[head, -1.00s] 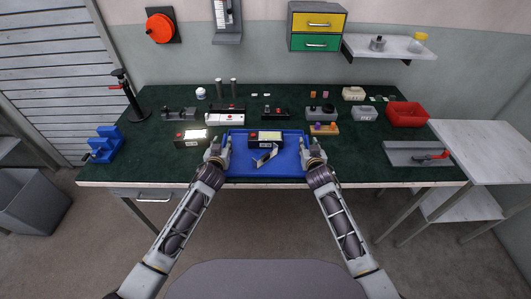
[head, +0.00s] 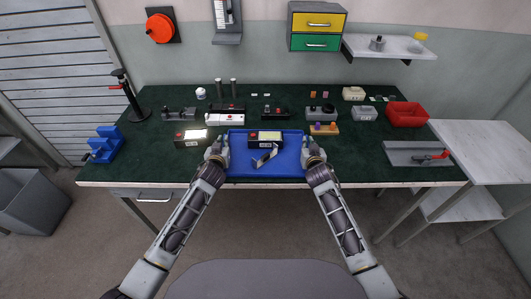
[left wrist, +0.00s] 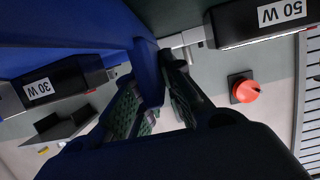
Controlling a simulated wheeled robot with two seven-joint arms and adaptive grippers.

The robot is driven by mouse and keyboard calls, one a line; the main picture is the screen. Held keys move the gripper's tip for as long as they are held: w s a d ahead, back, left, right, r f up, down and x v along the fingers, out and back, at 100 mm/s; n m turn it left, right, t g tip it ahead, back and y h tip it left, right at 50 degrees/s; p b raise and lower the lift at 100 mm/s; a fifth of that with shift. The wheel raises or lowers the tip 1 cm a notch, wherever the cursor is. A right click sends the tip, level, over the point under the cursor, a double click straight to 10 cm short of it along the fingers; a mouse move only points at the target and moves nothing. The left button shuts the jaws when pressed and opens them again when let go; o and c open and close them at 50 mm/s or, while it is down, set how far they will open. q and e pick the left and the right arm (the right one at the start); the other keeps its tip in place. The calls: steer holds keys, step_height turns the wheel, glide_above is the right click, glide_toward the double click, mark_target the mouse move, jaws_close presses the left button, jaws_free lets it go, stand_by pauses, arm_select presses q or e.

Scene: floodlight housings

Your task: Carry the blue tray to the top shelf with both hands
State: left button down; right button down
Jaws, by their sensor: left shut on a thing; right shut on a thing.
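The blue tray (head: 240,171) is at the front middle of the green bench in the head view. It holds a black floodlight housing (head: 265,138) with a pale panel and a grey bracket (head: 264,155). My left gripper (head: 219,150) is shut on the tray's left edge. My right gripper (head: 312,152) is shut on its right edge. In the left wrist view the tray wall (left wrist: 148,70) runs between the left fingers, and the housing shows a "30 W" label. A white-topped side table with a lower shelf (head: 487,150) stands at the right; its top is bare.
A 50 W housing (head: 190,138) lies left of the tray. Several fixtures and parts stand behind it. A red bin (head: 407,114) and a grey plate with a red-handled clamp (head: 418,153) are on the right. A wall shelf (head: 390,48) holds small containers.

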arm_select(q)
steer(key=shift+r, duration=0.3)
arm_select(e)
steer(key=shift+r, duration=0.3)
